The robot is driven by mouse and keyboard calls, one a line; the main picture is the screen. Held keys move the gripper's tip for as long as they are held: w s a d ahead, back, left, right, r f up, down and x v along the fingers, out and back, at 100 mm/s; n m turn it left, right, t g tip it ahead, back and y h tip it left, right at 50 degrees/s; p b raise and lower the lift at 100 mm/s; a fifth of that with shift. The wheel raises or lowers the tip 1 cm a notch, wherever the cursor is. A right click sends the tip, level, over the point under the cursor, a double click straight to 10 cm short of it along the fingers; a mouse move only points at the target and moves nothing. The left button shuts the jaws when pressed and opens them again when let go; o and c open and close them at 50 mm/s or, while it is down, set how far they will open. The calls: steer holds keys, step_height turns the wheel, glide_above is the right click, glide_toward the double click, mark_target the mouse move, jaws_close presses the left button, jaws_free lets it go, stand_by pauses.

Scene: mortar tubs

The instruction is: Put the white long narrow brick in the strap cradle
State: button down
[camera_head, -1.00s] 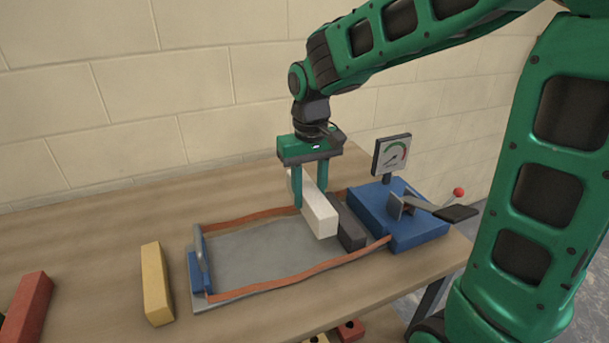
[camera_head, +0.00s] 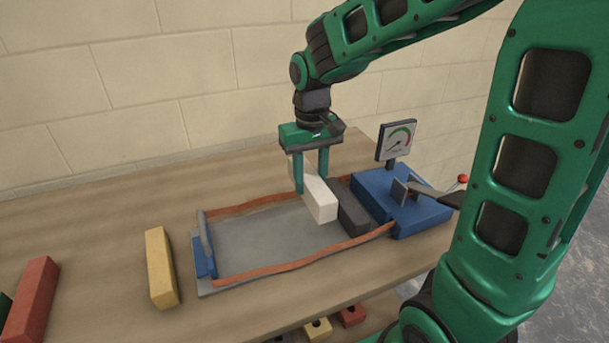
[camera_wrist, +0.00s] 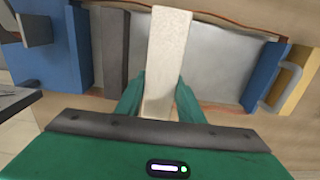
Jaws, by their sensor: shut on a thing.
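The white long narrow brick (camera_head: 319,197) is between the fingers of my gripper (camera_head: 311,182), which is shut on it. In the wrist view the brick (camera_wrist: 167,60) points away from my gripper (camera_wrist: 160,97). The strap cradle (camera_head: 265,241) is a grey tray bordered by orange straps, with a blue end block at the left and a blue block with a gauge at the right. The brick is over the cradle's right part, beside a dark grey bar (camera_head: 349,209). I cannot tell whether it touches the tray floor.
A yellow brick (camera_head: 161,268) lies on the table left of the cradle, and a red brick (camera_head: 32,300) lies farther left. A lever with a red knob (camera_head: 462,179) sticks out on the right. Several coloured blocks show below the table edge. The cradle's middle is bare.

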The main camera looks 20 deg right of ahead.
steer(key=shift+f, duration=4.65)
steer(key=shift+f, duration=0.4)
steer(key=c, duration=1.1)
jaws_free()
step_height(320, 180, up, 11)
steer(key=shift+w+f, duration=0.1)
steer(key=shift+f, duration=0.1)
